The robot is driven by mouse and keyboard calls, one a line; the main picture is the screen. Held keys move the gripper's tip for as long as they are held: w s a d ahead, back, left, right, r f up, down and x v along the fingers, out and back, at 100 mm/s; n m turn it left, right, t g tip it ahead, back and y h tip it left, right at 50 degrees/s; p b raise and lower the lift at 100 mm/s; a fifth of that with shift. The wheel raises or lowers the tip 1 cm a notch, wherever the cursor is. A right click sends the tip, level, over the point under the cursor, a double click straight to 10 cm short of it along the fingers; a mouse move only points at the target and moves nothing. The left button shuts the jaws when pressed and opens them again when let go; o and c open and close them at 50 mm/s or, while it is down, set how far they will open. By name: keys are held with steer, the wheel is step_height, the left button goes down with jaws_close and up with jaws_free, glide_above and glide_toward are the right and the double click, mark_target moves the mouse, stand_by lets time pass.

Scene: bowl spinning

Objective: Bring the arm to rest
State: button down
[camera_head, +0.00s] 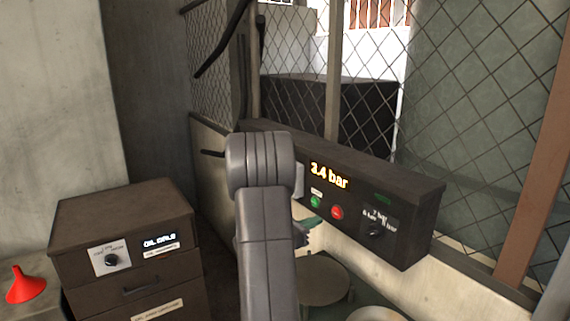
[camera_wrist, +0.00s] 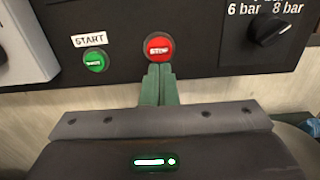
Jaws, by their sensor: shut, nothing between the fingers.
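My gripper (camera_wrist: 159,70) is shut and empty in the wrist view. Its green fingertips lie just below the red stop button (camera_wrist: 159,47) in that picture; I cannot tell whether they touch it. In the head view my grey arm rises through the middle, and the gripper (camera_head: 314,221) shows only partly beside it, in front of the dark control panel (camera_head: 425,195). The panel's display (camera_head: 329,176) glows and reads about 3.4 bar.
A green start button (camera_wrist: 95,60) sits left of the stop button, and a pressure knob (camera_wrist: 270,30) to the right. A round stool-like top (camera_head: 322,283) is below the panel. A drawer cabinet (camera_head: 130,215) and red funnel (camera_head: 26,285) stand left. Wire mesh (camera_head: 470,110) rises behind.

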steer(key=b+v, duration=0.2)
steer(key=v, duration=0.6)
steer(key=shift+a, duration=0.15)
steer(key=shift+w, duration=0.1)
steer(key=p+x, duration=0.1)
steer(key=x, duration=0.7)
steer(key=shift+w+d+p, duration=0.2)
steer(key=shift+d+p, duration=0.15)
steer(key=shift+p, duration=0.05)
